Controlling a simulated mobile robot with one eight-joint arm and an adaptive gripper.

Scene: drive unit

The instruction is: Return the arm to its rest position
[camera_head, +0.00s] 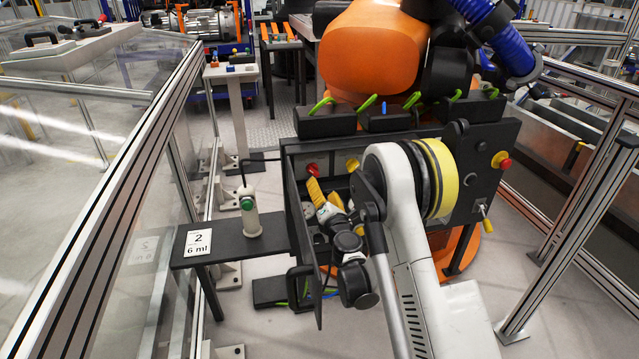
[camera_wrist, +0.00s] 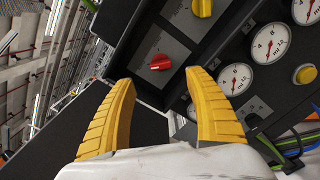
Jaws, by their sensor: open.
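My arm (camera_head: 405,230), white with dark joints, reaches from the lower right to the black drive unit's open front. My gripper (camera_head: 325,190) has yellow fingers and is at the opening, beside the open door (camera_head: 300,225). In the wrist view my gripper (camera_wrist: 160,76) is open, with nothing between its fingers. A red knob (camera_wrist: 159,62) on the panel lies just beyond the fingertips, apart from them as far as I can tell. The red knob (camera_head: 312,169) also shows in the head view. My forearm hides part of the panel.
A black shelf (camera_head: 225,246) left of the door bears a white-and-green dispenser (camera_head: 250,215) and a card (camera_head: 198,242) reading "2, 6 ml". Gauges (camera_wrist: 270,43) and cables (camera_wrist: 290,150) are close right of the fingers. Metal-framed barriers (camera_head: 110,190) stand left and right (camera_head: 590,180).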

